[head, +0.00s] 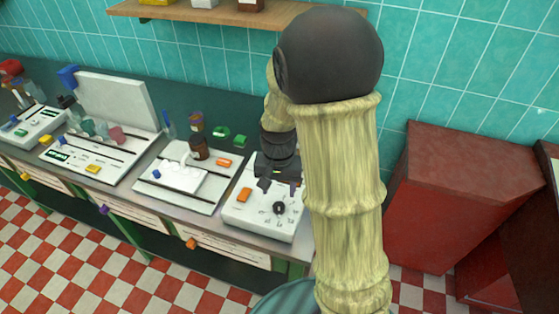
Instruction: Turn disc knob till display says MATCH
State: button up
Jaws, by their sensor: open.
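A white panel (239,218) stands at the right end of the counter. A round black knob (279,208) with marks around it sits on the panel's right part. I cannot tell for sure that it is the disc knob. My gripper (279,187) is open, fingers down, just above and behind this knob, and looks apart from it. My arm hides the panel's right and back parts. No display reading MATCH can be made out; a small dark display with green marks (58,156) shows on a panel further left, too small to read.
An orange block (244,194) sits on the knob's panel. A white board with a brown bottle (199,149) stands to its left, and more panels lie beyond. A red cabinet (436,195) stands at the right. A wooden shelf (185,11) hangs above.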

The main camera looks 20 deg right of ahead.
notch_tip(320, 180, up, 10)
dwell(0.3)
jog(key=shift+d, duration=0.1)
dwell(0.3)
jog(key=s+f+n+t, duration=0.2)
jog(key=s+f+n, duration=0.3)
jog(key=s, duration=0.3)
jog(key=shift+s+f+t, duration=0.25)
jog(key=shift+f+t, duration=0.05)
dwell(0.5)
